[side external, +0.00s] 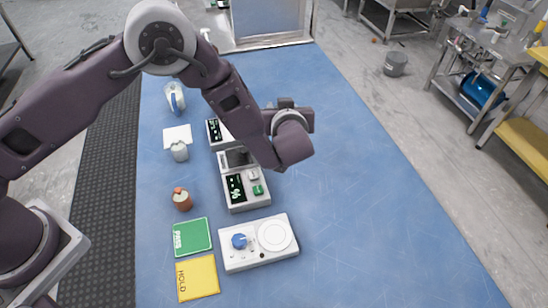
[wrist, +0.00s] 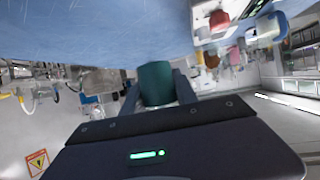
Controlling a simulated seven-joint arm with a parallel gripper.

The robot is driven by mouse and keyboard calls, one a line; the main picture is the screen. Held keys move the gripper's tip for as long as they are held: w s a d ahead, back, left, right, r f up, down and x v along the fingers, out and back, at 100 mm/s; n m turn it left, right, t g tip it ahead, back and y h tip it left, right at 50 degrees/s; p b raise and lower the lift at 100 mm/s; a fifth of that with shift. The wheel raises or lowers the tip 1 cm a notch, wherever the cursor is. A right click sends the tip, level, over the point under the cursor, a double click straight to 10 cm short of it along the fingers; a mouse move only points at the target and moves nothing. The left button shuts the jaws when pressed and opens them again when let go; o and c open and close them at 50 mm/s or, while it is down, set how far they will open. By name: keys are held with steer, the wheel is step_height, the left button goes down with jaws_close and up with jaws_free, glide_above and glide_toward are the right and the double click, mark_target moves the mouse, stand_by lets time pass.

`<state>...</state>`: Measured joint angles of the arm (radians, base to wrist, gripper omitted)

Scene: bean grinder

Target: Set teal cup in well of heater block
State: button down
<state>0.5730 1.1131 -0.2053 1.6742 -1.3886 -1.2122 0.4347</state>
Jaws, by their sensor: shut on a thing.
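The teal cup (wrist: 156,80) is between the two fingers of my gripper (wrist: 158,92) in the wrist view, and the gripper is shut on it. The cup is clear of the blue surface there. In the side view the cup and fingertips are hidden behind my arm. A grey unit (side external: 236,207) with a dark display and green button stands below and left of my wrist. A white unit (side external: 229,262) with a blue knob and round plate stands nearer the camera. I cannot tell which unit is the heater block, and no well is clearly visible.
A green card (side external: 192,237) and a yellow card (side external: 198,278) lie front left. A reddish-brown jar (side external: 182,200), a grey container (side external: 179,151) and a white jug (side external: 175,97) stand along the left. The right of the blue table (side external: 370,190) is clear.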

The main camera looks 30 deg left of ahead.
step_height(320, 180, down, 10)
steer(key=shift+r, duration=0.2)
steer(key=shift+f, duration=0.15)
steer(key=c, duration=0.9)
jaws_free()
steer(key=shift+c, duration=0.2)
steer(key=shift+s+r, duration=0.1)
steer(key=shift+r, duration=0.1)
steer(key=v, duration=1.2)
